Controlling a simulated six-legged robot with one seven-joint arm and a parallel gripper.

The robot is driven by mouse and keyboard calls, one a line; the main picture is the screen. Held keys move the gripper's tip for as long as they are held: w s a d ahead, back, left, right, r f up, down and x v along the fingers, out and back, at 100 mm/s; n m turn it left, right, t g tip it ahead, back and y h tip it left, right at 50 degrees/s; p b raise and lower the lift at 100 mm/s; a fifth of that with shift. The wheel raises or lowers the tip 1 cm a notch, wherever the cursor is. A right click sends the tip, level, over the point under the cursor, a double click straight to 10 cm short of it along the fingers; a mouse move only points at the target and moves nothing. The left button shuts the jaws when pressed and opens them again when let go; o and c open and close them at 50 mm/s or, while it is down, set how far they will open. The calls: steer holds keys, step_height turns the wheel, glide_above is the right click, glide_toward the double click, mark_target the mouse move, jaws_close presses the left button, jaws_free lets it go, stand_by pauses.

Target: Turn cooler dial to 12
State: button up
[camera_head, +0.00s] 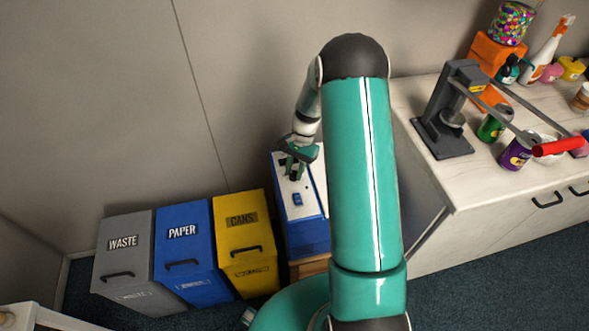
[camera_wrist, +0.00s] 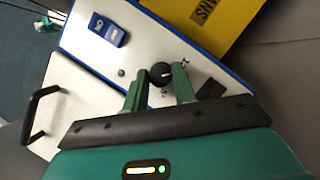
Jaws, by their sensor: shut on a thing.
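The cooler (camera_head: 296,205) is a blue box with a white top panel, standing between the yellow bin and the counter. In the wrist view its white panel (camera_wrist: 150,44) carries a black round dial (camera_wrist: 161,74) with a light pointer mark. Small markings beside the dial are too small to read surely. My gripper (camera_wrist: 160,82) has its two green fingers shut on the dial, one on each side. In the head view my gripper (camera_head: 293,168) is over the far end of the cooler's top, and the dial is hard to make out there.
A blue switch (camera_wrist: 107,30) sits on the same panel. Grey waste (camera_head: 124,262), blue paper (camera_head: 184,250) and yellow cans (camera_head: 245,240) bins stand left of the cooler. A counter (camera_head: 420,105) with a grey press and several bottles and cans is at right. A wall is close behind.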

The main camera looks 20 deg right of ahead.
steer(key=o, duration=1)
steer(key=v, duration=1.3)
steer(key=shift+r, duration=0.4)
steer(key=s+a+r+n+t+h, duration=0.1)
steer(key=s+a+r+n+t, duration=0.2)
steer(key=r, duration=0.5)
steer(key=s+a+r+n+h, duration=0.2)
steer(key=s+a+r, duration=0.4)
steer(key=r, duration=0.3)
steer(key=s+a+r+n+t, duration=0.1)
steer(key=s+a+n, duration=0.1)
steer(key=s, duration=0.3)
steer(key=s+a+r+n+t, duration=0.2)
steer(key=s, duration=0.4)
steer(key=s+a+r+n+t, duration=0.1)
steer(key=s+a+n+t, duration=0.1)
steer(key=s, duration=0.3)
steer(key=shift+s+r+h, duration=0.25)
steer(key=shift+r+h, duration=0.1)
steer(key=shift+h, duration=0.05)
